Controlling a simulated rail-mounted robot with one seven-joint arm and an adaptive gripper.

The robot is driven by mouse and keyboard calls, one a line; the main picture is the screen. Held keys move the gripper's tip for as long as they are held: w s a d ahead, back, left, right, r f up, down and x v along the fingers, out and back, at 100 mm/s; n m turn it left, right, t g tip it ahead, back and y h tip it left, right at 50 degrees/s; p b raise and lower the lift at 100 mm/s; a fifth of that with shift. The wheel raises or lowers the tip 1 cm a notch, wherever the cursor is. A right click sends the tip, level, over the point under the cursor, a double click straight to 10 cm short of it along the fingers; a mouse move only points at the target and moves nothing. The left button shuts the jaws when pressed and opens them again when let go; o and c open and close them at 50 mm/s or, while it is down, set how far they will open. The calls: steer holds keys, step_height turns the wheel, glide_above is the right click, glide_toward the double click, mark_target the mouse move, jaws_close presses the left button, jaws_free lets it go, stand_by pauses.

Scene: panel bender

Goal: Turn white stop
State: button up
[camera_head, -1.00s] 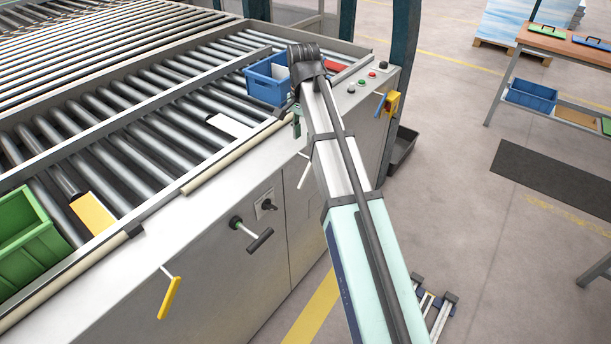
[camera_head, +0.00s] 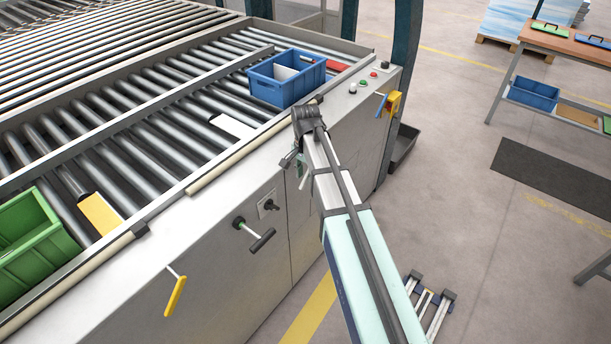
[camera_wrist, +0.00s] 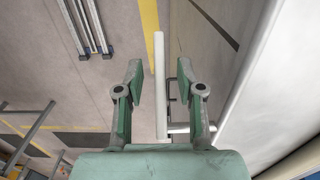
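The white stop (camera_wrist: 160,85) is a straight white bar. In the wrist view it lies between the two green-grey fingers of my gripper (camera_wrist: 159,82), with gaps visible on both sides. The fingers are spread open and not closed on it. A short metal bracket joins near the right finger, by the machine's side. In the head view my gripper (camera_head: 297,160) is at the front panel of the machine, below the blue crate; my own arm and wrist cover most of it, and the stop is largely hidden there.
A yellow-handled lever (camera_head: 175,295) and a black-handled lever (camera_head: 262,240) hang on the front panel to the left. A yellow and blue lever (camera_head: 391,103) is at the right. A blue crate (camera_head: 282,92) and a green crate (camera_head: 32,250) sit on the rollers.

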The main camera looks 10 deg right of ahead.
steer(key=shift+f, duration=0.85)
jaws_close()
